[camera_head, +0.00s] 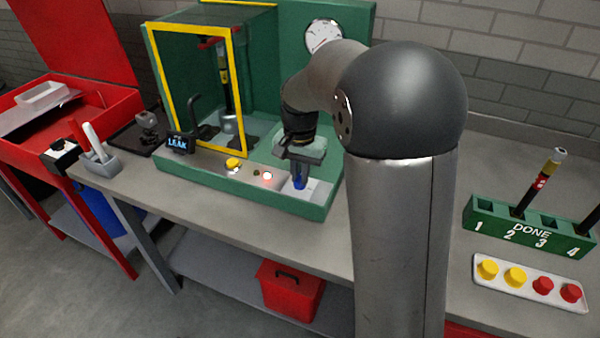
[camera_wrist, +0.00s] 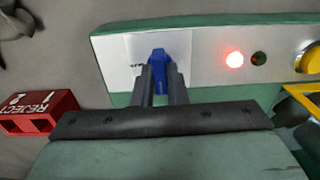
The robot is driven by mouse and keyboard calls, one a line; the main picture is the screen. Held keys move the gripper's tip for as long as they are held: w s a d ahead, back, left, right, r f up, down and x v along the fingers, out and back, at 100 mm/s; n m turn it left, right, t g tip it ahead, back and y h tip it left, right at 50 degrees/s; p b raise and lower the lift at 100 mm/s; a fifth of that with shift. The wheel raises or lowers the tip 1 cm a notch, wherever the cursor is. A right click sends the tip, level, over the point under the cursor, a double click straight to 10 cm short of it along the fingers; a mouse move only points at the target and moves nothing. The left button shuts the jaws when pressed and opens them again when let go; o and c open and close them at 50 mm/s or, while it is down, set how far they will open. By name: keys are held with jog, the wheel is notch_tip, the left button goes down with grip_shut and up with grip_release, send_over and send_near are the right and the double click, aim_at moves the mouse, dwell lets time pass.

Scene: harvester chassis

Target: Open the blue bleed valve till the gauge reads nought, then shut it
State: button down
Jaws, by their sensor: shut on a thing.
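The blue bleed valve (camera_wrist: 157,57) stands on a pale plate at the end of the green test rig's front panel. My gripper (camera_wrist: 161,72) is shut on the valve, one finger on each side of it. In the head view the valve (camera_head: 300,181) shows just below my gripper (camera_head: 299,168). The gauge (camera_head: 323,36) is a round white dial on the rig's green back board.
A red lamp glows (camera_wrist: 235,58) beside a dark lamp (camera_wrist: 259,58) and a yellow button (camera_wrist: 308,58). A yellow-framed cage (camera_head: 240,90) holds an upright cylinder. A red REJECT box (camera_wrist: 40,112) lies near the rig; a green DONE rack (camera_head: 480,217) stands right.

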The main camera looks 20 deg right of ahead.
aim_at(300, 176)
dwell(0.3)
jog(key=c, duration=1.4)
grip_release()
jog(key=shift+c, duration=0.2)
notch_tip(300, 176, up, 18)
jog(key=shift+f, duration=0.25)
jog(key=s+f+n, duration=0.3)
jog(key=s+f, duration=0.6)
jog(key=s, duration=0.3)
jog(key=s+f+n, duration=0.4)
jog(key=s+f, duration=0.5)
jog(key=s, duration=0.4)
jog(key=shift+s+a, duration=0.2)
jog(key=shift+a, duration=0.15)
